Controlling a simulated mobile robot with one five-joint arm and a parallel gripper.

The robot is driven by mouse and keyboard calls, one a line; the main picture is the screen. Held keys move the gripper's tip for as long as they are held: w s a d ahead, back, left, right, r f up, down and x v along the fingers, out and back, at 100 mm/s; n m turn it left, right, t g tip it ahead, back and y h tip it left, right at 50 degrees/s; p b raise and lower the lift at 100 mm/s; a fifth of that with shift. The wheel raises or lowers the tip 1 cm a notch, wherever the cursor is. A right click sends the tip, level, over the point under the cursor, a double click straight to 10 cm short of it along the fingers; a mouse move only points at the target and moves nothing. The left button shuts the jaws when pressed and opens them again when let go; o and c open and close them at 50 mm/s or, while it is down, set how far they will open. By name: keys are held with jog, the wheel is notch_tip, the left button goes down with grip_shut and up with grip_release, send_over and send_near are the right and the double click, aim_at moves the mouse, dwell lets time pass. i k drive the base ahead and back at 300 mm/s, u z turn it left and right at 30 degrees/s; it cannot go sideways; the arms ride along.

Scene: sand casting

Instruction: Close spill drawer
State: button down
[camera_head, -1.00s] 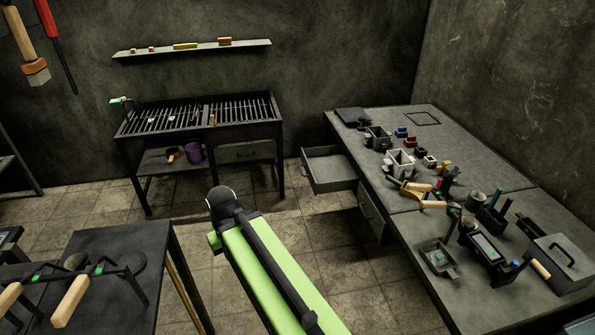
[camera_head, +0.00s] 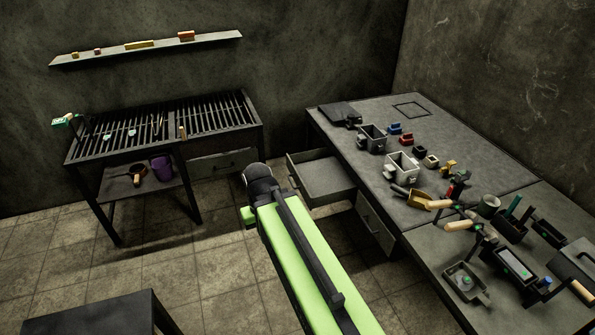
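An open drawer (camera_head: 327,178) sticks out to the left from under the grey workbench (camera_head: 455,150), near its far end. Its inside looks empty. A second drawer (camera_head: 375,223) in the same bench is shut, nearer to me. A drawer (camera_head: 224,163) under the slatted grate table looks shut. No label shows which one is the spill drawer. My green arm reaches forward, and its dark rounded end is just left of and nearer than the open drawer. My gripper's fingers do not show.
The slatted grate table (camera_head: 207,118) stands at the back left, with a purple bucket (camera_head: 161,168) on its lower shelf. Flasks and hand tools crowd the workbench top. A dark table corner (camera_head: 88,313) is at lower left. Tiled floor (camera_head: 208,275) lies clear between them.

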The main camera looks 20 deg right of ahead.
aim_at(321, 180)
jog(key=u, duration=0.3)
jog(key=i, duration=0.95)
jog(key=u, duration=0.75)
